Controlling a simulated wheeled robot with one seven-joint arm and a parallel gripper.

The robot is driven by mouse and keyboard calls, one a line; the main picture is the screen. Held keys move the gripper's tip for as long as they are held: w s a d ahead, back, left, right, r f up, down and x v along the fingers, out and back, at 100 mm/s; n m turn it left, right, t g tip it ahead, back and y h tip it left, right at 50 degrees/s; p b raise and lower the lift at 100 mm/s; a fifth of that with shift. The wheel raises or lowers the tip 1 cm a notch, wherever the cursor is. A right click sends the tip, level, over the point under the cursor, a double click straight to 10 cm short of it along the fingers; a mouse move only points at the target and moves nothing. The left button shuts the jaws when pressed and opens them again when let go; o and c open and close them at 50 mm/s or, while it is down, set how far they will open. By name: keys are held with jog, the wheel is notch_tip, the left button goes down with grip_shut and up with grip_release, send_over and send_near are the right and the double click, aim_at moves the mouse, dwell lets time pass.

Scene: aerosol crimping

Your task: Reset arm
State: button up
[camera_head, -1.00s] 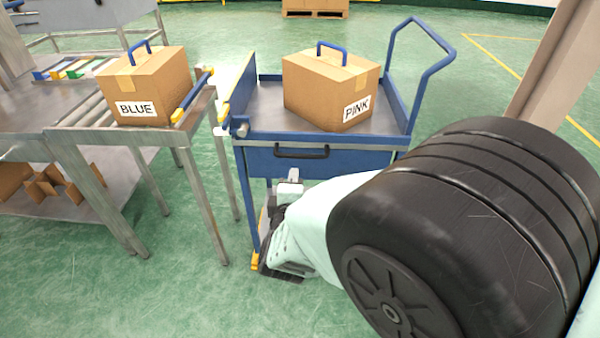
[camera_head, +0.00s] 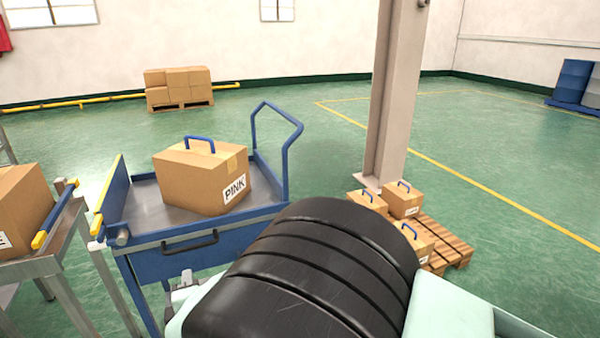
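My arm fills the lower middle of the head view, with a large black ribbed joint and pale green links. A small part of my gripper (camera_head: 183,286) shows at the lower left of the joint, just in front of the blue cart (camera_head: 165,262). Its fingers are hidden behind the arm, so its opening cannot be seen. A cardboard box labelled PINK (camera_head: 200,182), with a blue handle, sits on the cart's tray, apart from the arm.
A second box (camera_head: 22,208) stands on a metal table (camera_head: 35,267) at the left edge. A wooden pallet (camera_head: 452,242) with several small handled boxes lies right, beside a beige column (camera_head: 392,95). Stacked cartons (camera_head: 178,87) stand at the back. Green floor between is open.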

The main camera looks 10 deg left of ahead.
jog(key=s+d+r+m+g+h+p, duration=0.2)
jog(key=d+r+m+g+p, duration=0.2)
jog(key=d+r+m+g, duration=0.85)
jog(key=s+d+r+m+h, duration=0.1)
jog(key=s+d, duration=0.4)
jog(key=d, duration=0.5)
jog(key=s+d+r+m+h+p, duration=0.1)
jog(key=s+d+r, duration=0.4)
jog(key=d, duration=0.6)
jog(key=s+d+r+m+h+p, duration=0.1)
jog(key=s+d, duration=0.4)
jog(key=d, duration=0.6)
notch_tip(320, 180, up, 3)
jog(key=m+h, duration=0.1)
jog(key=h, duration=0.1)
jog(key=shift+s+d+f+h, duration=0.2)
jog(key=shift+s+h, duration=0.1)
jog(key=shift+h, duration=0.1)
